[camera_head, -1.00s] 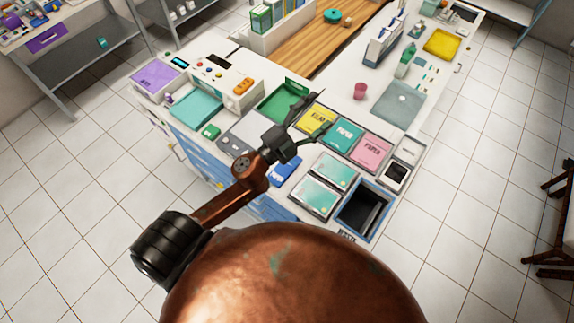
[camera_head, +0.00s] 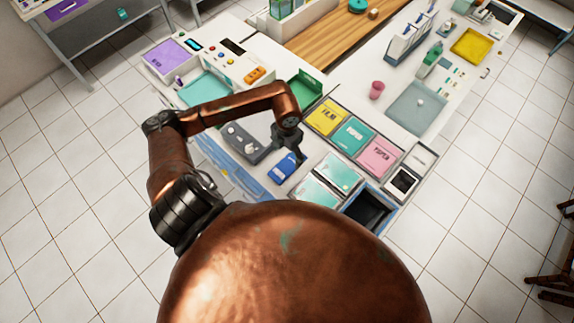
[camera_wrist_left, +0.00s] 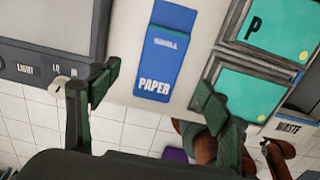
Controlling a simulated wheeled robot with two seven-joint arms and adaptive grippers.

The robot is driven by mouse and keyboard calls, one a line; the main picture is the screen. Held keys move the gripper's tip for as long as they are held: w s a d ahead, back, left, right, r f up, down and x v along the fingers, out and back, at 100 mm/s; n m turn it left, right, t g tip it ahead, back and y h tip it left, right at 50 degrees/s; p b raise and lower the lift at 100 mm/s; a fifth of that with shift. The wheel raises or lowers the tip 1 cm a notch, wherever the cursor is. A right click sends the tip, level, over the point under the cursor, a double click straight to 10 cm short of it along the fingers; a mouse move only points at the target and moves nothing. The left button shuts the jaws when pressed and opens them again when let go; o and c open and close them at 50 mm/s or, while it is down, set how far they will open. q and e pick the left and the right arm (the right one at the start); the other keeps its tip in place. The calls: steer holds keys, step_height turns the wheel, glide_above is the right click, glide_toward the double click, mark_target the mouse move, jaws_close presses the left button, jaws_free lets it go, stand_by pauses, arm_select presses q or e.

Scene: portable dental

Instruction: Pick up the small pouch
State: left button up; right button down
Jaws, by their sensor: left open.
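The small pouch (camera_head: 285,168) is a blue packet on the worktop, near its front edge. In the left wrist view the pouch (camera_wrist_left: 157,66) reads "SMALL" and "PAPER". My left gripper (camera_head: 289,152) is just above and beside the pouch in the head view. In the left wrist view, the left gripper (camera_wrist_left: 156,90) has its two dark green fingers spread wide, one on each side of the pouch, with nothing held between them. The gripper partly covers the pouch's far end in the head view. My right gripper is not in view.
A grey device (camera_head: 247,143) lies left of the pouch. Green pouches (camera_head: 339,172) in trays and a dark waste bin (camera_head: 366,212) lie to its right. Yellow (camera_head: 326,118), teal (camera_head: 353,135) and pink (camera_head: 380,157) packets lie behind. A green tray (camera_head: 304,90) is farther back.

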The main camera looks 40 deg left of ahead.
mark_target(286, 166)
arm_select(q)
steer(key=shift+s+f, duration=0.1)
steer(key=shift+f, duration=0.85)
step_height(286, 166, down, 4)
steer(key=shift+s+d+f+p, duration=0.15)
steer(key=shift+f+p, duration=0.1)
steer(key=shift+p, duration=0.5)
steer(key=shift+f, duration=0.45)
steer(key=shift+c, duration=0.7)
steer(key=c, duration=1.5)
steer(key=shift+r, duration=0.15)
